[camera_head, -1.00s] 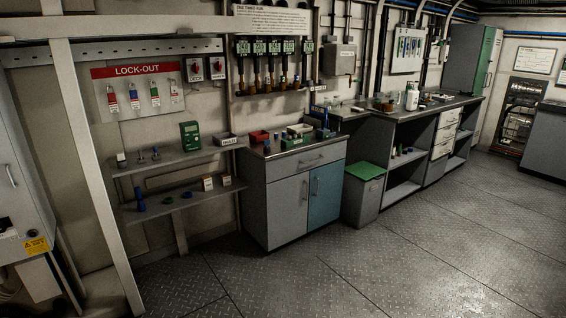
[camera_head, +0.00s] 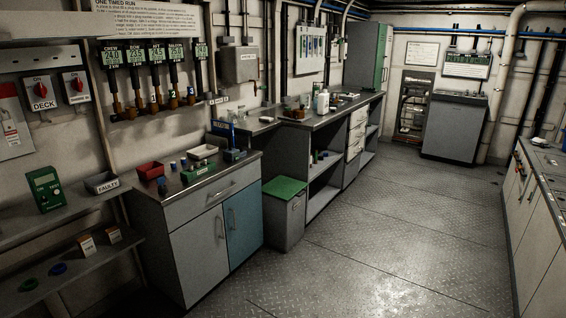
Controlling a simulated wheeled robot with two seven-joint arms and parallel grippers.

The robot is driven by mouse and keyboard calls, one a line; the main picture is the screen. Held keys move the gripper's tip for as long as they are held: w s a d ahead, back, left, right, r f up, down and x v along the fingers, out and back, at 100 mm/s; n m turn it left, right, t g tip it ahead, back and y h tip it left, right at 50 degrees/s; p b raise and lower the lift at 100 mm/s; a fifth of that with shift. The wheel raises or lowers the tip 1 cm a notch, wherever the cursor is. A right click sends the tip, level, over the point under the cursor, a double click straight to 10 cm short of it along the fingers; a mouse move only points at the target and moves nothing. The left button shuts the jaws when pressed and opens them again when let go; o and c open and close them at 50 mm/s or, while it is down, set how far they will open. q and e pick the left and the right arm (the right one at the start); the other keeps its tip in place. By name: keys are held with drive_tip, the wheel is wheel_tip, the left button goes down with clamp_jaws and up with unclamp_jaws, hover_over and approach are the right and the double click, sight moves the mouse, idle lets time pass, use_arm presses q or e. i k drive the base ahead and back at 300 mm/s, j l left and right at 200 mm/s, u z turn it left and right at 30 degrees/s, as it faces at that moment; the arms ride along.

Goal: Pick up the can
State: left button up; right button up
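I cannot make out a can for certain in the head view. A white bottle-shaped container (camera_head: 323,103) stands on the long workbench (camera_head: 345,108) along the left wall, with small items around it too small to tell. Neither of my grippers is in view.
A grey cabinet (camera_head: 196,247) with a blue door holds a red bin and small parts on top. A green-lidded bin (camera_head: 284,222) stands beside it. Shelves (camera_head: 75,260) are at near left, a counter (camera_head: 543,160) at right. The metal floor (camera_head: 400,230) between is clear.

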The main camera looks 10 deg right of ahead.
sight(323, 98)
drive_tip(key=i+l+z, duration=0.2)
drive_tip(key=i+z, duration=0.55)
drive_tip(key=i, duration=0.25)
drive_tip(key=i+z, duration=0.4)
drive_tip(key=i, duration=0.15)
drive_tip(key=i+j+u, duration=0.2)
drive_tip(key=i, duration=0.35)
drive_tip(key=i+l+u, duration=0.2)
drive_tip(key=i, duration=0.35)
drive_tip(key=i+u, duration=0.2)
drive_tip(key=i, duration=0.35)
drive_tip(key=i+l+u, duration=0.2)
drive_tip(key=i, duration=0.3)
